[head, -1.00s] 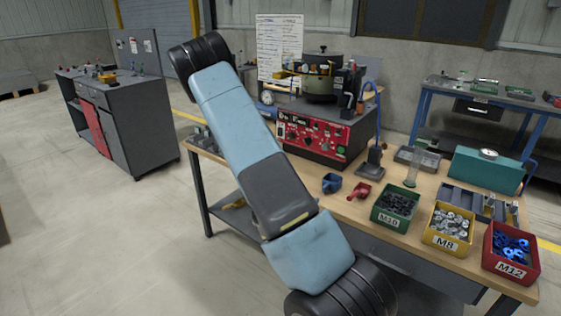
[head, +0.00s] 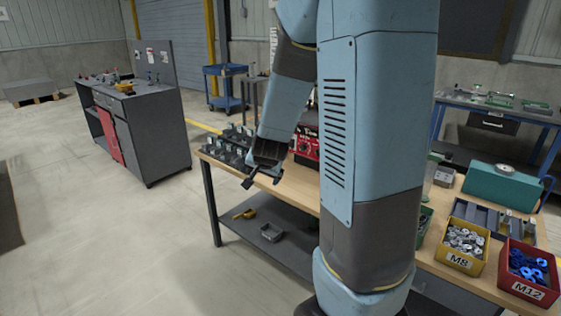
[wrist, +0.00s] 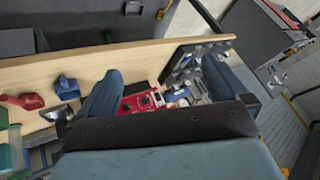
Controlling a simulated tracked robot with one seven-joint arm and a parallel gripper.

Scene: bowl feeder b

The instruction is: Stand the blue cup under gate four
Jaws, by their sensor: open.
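The small blue cup (wrist: 67,88) lies at the left of the wrist view, on the wooden bench top, beside a red scoop (wrist: 25,101). In the head view my arm hides it. My gripper (head: 262,180) is open and empty, near the bench's left front edge in the head view. Its two blue-grey fingers (wrist: 160,92) stand wide apart in the wrist view, with the cup outside them to the left. A dark rack with several pale upright tags (head: 236,141) stands at the bench's left end. I cannot read which gate is number four.
The red control panel (head: 306,146) is partly hidden behind my arm. A yellow M8 bin (head: 459,261) and a red M12 bin (head: 524,290) stand at the bench's right. A teal box (head: 500,186) is behind them. A lower shelf (head: 290,250) lies under the bench.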

